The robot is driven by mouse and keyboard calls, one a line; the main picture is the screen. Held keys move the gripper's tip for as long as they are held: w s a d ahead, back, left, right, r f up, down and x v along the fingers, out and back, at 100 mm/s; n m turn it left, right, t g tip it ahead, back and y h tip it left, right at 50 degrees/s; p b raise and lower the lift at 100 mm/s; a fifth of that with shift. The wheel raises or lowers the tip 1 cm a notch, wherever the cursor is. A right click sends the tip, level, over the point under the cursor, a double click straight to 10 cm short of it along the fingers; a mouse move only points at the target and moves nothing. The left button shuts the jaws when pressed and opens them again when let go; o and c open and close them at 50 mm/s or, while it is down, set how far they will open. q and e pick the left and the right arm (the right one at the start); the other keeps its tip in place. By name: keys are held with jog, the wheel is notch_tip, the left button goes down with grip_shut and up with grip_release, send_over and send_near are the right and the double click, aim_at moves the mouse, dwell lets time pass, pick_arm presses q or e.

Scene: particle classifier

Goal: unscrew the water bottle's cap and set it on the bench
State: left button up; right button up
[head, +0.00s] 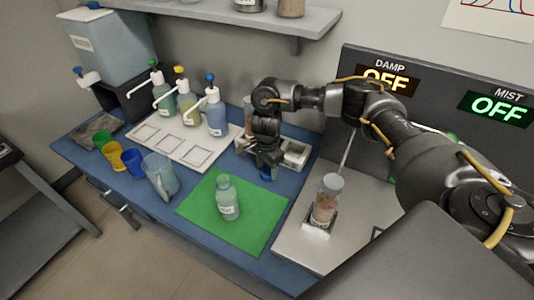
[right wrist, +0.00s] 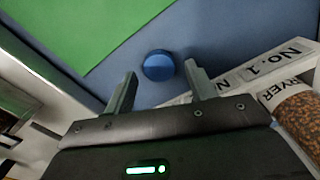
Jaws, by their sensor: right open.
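The water bottle (head: 228,203) is clear and pale, with a white label. It stands upright on the green mat (head: 197,204), and its neck shows no cap. A round blue cap (right wrist: 158,65) lies on the blue bench top, just off the mat's edge. It also shows in the head view (head: 266,173), partly hidden under my right gripper (head: 264,167). My right gripper is open, with its fingers on either side of the cap and a gap to each. My left gripper is not in view.
A white rack (head: 295,154) and a jar of brown grains (right wrist: 300,112) are close to my right gripper. Pump bottles on a white tray (head: 150,148), coloured cups and a clear jug (head: 160,177) stand left. Another jar (head: 326,200) stands on the grey panel.

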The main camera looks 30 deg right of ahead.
aim_at(267, 174)
notch_tip(267, 174, up, 10)
jog(key=shift+r, duration=0.2)
jog(key=shift+s+f, duration=0.1)
dwell(0.3)
